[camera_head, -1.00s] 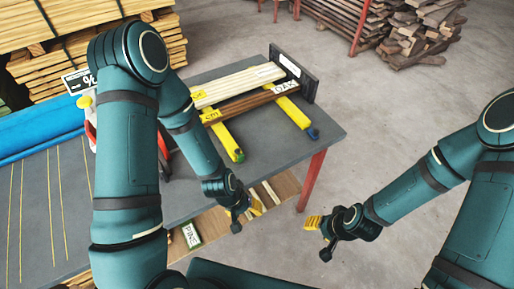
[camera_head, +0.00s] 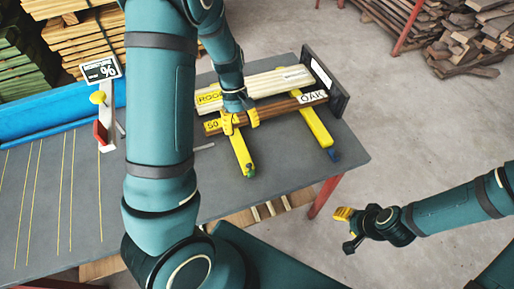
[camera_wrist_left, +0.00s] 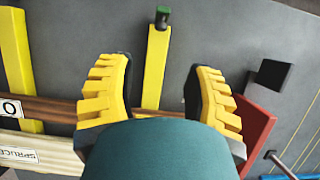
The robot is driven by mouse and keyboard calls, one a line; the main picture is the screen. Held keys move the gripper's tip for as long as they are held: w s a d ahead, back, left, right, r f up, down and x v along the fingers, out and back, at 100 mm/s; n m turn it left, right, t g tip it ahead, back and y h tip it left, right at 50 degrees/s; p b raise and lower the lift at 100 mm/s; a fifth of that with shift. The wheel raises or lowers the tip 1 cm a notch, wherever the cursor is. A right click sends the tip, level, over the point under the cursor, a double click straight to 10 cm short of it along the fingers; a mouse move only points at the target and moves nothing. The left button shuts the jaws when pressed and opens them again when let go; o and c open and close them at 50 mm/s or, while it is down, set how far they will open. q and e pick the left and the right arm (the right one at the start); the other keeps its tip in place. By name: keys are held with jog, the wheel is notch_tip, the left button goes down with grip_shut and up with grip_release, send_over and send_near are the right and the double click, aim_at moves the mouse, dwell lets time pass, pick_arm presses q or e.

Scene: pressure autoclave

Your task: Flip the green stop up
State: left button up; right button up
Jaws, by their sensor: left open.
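The green stop (camera_head: 249,170) is a small green piece at the near end of a yellow bar (camera_head: 240,148) on the grey table. In the left wrist view the green stop (camera_wrist_left: 162,17) lies at the top, ahead of the fingers and apart from them. My left gripper (camera_head: 239,121) is open and empty above the same yellow bar and the brown board, behind the stop. In the left wrist view its fingers (camera_wrist_left: 160,75) straddle the bar's line. My right gripper (camera_head: 346,230) is open and empty off the table's front right; its two fingers stand apart.
Boards labelled OAK (camera_head: 312,97) and SPRUCE lie across two yellow bars, against a dark end plate (camera_head: 325,82). A second bar ends in a blue stop (camera_head: 333,155). A red piece (camera_head: 102,135) stands left. Bare table (camera_head: 55,215) lies front left.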

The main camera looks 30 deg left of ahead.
aim_at(250, 170)
pick_arm(q)
jog(key=b+x, duration=0.2)
jog(key=x, duration=1.1)
jog(key=shift+s+d+f, duration=0.15)
jog(key=shift+s+f, duration=0.1)
jog(key=shift+f, duration=0.05)
jog(key=shift+c, duration=0.3)
grip_shut()
